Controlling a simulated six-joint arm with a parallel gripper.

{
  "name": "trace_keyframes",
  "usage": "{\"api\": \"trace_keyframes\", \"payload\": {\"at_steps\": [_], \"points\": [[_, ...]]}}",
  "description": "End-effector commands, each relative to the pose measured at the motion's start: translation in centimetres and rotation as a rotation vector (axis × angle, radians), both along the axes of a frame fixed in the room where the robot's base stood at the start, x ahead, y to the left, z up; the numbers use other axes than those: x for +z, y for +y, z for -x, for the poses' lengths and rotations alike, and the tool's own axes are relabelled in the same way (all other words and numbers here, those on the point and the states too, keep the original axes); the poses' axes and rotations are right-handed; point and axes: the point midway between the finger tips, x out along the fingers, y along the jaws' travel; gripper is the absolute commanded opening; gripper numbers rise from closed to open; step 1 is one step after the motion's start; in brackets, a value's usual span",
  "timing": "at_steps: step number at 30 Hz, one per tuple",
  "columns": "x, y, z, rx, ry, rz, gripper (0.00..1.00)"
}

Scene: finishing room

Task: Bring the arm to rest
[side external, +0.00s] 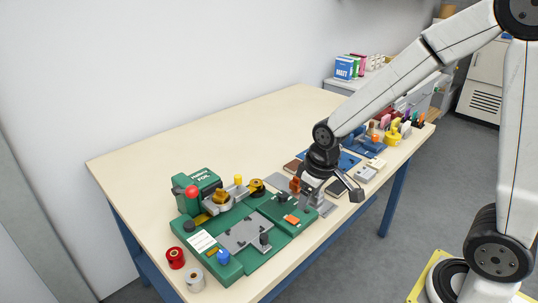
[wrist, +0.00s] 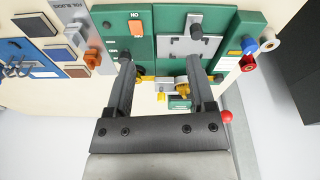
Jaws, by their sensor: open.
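My gripper (wrist: 160,85) is open, with two dark fingers spread apart and nothing between them in the wrist view. In the side external view my gripper hangs above the right side of the green foil machine (side external: 240,255), near an orange switch (side external: 292,219). In the wrist view the switch (wrist: 135,27) and the machine's green panel (wrist: 170,18) lie beyond the fingers. Whether a fingertip touches the machine cannot be told.
A red roll (side external: 175,258) and a pale roll (side external: 195,280) stand at the table's front left. Blue trays, small blocks and tools crowd the right side. The back left of the table (side external: 190,135) is clear. Booklets (side external: 345,67) stand behind.

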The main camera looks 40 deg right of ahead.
Motion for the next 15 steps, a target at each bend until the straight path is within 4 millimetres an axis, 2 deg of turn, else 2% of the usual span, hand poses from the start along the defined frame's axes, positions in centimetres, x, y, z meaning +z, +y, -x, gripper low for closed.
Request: {"api": "trace_keyframes", "payload": {"at_steps": [1, 6, 10, 15], "points": [[-0.2, 0.0, 1.3, -0.023, -0.006, -0.004, 0.70], [-0.9, 0.0, 4.8, -0.087, -0.025, -0.019, 0.70], [-1.2, 0.0, 6.2, -0.115, -0.033, -0.025, 0.70], [-1.4, 0.0, 6.8, -0.128, -0.036, -0.028, 0.70]]}}
